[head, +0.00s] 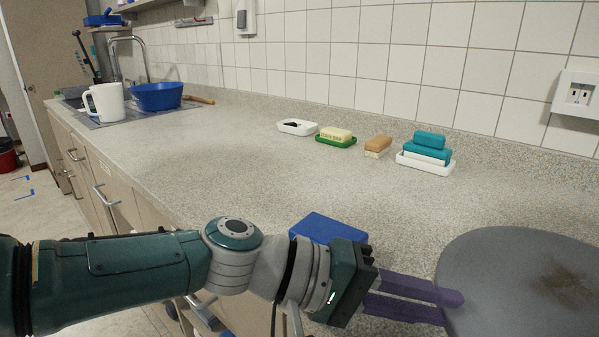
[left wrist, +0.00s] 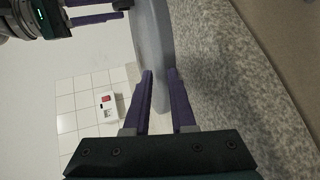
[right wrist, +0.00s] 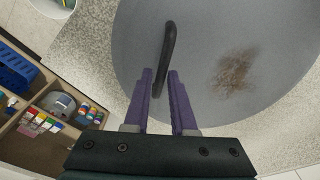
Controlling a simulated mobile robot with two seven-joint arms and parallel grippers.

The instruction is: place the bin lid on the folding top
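The bin lid (head: 515,270) is a large grey disc with a brown stain, at the right of the head view above or on the speckled countertop. Its dark bar handle (right wrist: 169,48) shows in the right wrist view. My left gripper (head: 455,308) is at the lid's left edge, fingers apart; in the left wrist view (left wrist: 162,75) the lid (left wrist: 156,45) shows edge-on between and beyond them. My right gripper (right wrist: 160,72) has its fingers apart, one on each side of the handle; contact is unclear. I cannot identify a separate folding top.
A blue block (head: 328,228) lies behind my left wrist. Soap dishes, including a green one (head: 336,141), stand along the wall. A white mug (head: 106,103) and blue bowl (head: 157,97) are at the sink. An open drawer (right wrist: 40,105) holds small boxes. Mid-counter is clear.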

